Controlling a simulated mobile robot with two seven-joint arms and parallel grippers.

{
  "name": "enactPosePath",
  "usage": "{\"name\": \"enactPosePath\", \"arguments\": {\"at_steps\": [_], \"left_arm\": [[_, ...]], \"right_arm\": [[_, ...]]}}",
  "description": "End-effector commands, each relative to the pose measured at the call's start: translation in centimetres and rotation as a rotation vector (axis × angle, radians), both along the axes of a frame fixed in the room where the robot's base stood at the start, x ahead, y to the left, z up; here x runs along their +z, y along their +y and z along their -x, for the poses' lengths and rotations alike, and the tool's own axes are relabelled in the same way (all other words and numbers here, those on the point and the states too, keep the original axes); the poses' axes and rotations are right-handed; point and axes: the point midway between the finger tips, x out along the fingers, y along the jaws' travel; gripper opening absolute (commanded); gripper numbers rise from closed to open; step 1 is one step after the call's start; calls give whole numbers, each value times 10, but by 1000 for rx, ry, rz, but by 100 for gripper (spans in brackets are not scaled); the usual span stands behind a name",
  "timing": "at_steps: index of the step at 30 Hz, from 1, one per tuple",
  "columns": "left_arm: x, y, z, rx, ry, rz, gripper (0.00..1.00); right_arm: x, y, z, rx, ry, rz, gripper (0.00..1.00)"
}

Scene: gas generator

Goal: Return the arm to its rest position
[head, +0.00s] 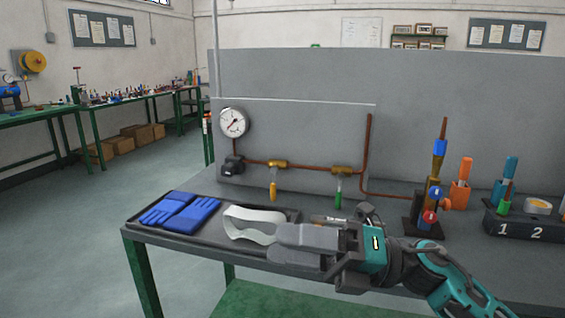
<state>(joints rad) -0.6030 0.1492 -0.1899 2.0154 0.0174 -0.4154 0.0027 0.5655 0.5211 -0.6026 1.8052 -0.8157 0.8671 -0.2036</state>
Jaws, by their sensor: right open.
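My right gripper (290,243) is in the head view, on an arm that comes in from the lower right. Its grey fingers point left over the front edge of the workbench (400,283). It is open, and I see nothing held in it. A white band-like item (250,224) lies in the dark tray (183,245) just left of the fingertips. I cannot tell whether the fingers touch it. The gripper hides the tray's right part. My left gripper is not in view.
Blue gloves (179,212) lie in the tray. Behind stand a pressure gauge (233,122) and copper piping with yellow (273,191) and green (338,192) valve handles. A burner-like stand (430,205) and a numbered holder (530,228) are at right. Floor at left is clear.

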Motion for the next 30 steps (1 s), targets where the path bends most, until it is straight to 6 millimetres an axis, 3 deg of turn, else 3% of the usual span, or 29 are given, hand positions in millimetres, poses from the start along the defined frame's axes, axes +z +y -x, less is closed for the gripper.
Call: {"name": "enactPosePath", "arguments": {"at_steps": [4,8,11,14,17,21,25,30], "left_arm": [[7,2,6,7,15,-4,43],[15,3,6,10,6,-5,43],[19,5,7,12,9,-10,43],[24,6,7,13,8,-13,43],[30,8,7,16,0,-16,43],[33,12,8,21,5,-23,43],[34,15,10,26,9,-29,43],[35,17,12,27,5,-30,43]], "right_arm": [[-9,-14,-18,-160,359,-257,56],[-39,-39,-35,-320,684,-445,56],[-79,-64,-41,-455,945,-576,56],[-128,-90,-35,-599,1210,-690,56],[-185,-115,-13,-751,1478,-792,56],[-257,-143,39,-952,1812,-898,56],[-298,-156,84,-1082,2014,-954,56],[-319,-162,111,-1152,2126,-983,56]]}}
